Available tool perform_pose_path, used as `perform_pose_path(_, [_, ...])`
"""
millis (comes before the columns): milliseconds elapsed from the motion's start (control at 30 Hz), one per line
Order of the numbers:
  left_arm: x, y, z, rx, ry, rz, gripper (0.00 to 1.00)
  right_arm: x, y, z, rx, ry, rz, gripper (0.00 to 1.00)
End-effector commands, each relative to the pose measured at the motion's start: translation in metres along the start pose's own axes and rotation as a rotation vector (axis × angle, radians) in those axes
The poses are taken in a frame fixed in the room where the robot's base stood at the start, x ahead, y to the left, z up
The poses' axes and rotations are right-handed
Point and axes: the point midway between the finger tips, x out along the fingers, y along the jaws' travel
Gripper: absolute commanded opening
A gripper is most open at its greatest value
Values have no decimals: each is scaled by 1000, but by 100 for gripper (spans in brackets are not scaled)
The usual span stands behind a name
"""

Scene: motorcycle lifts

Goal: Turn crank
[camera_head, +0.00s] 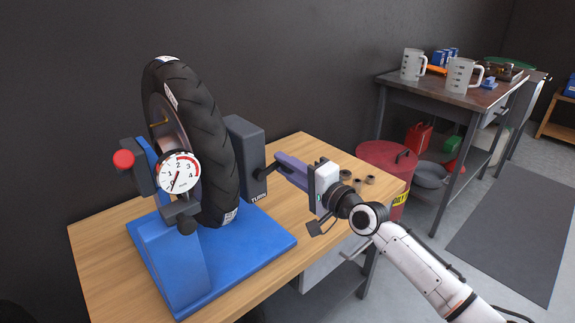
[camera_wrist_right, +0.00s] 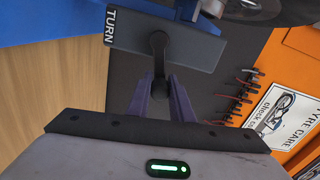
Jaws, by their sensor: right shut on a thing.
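A black tyre (camera_head: 205,130) stands upright on a blue stand (camera_head: 175,262) on the wooden table. A white dial (camera_head: 179,172) with a red needle and numbers 1 to 4 is mounted in front. A dark grey box (camera_head: 243,150) marked TURN stands right of the tyre, also seen in the right wrist view (camera_wrist_right: 185,45). A black crank (camera_wrist_right: 158,47) comes out of this box. My right gripper (camera_head: 283,164) has purple fingers, shut on the crank's handle end, which they partly hide. My left gripper is not in view.
The wooden table (camera_head: 100,250) has bare room at its front left. Small dark rings (camera_head: 358,183) lie near its right edge. A red drum (camera_head: 385,165) stands beyond. A workbench (camera_head: 450,92) with measuring jugs (camera_head: 414,64) is at the back right.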

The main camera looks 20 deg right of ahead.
Motion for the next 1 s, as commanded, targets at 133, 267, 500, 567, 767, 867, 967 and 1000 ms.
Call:
perform_pose_path(133, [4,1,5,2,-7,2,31,0,9,-1,147,2,-3,0])
perform_pose_path(267, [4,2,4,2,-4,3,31,0,16,0,271,4,-3,0])
perform_pose_path(500, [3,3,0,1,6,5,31,0,28,3,495,5,-3,0])
perform_pose_path(567, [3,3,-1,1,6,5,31,0,30,4,547,5,-3,0])
perform_pose_path(767, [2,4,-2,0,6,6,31,0,37,8,693,6,-4,0])
perform_pose_path(867, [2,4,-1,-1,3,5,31,0,40,10,751,6,-3,0])
perform_pose_path(967, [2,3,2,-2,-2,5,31,0,42,11,795,7,-3,0])
perform_pose_path(1000, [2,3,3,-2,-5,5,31,0,43,12,809,7,-3,0])
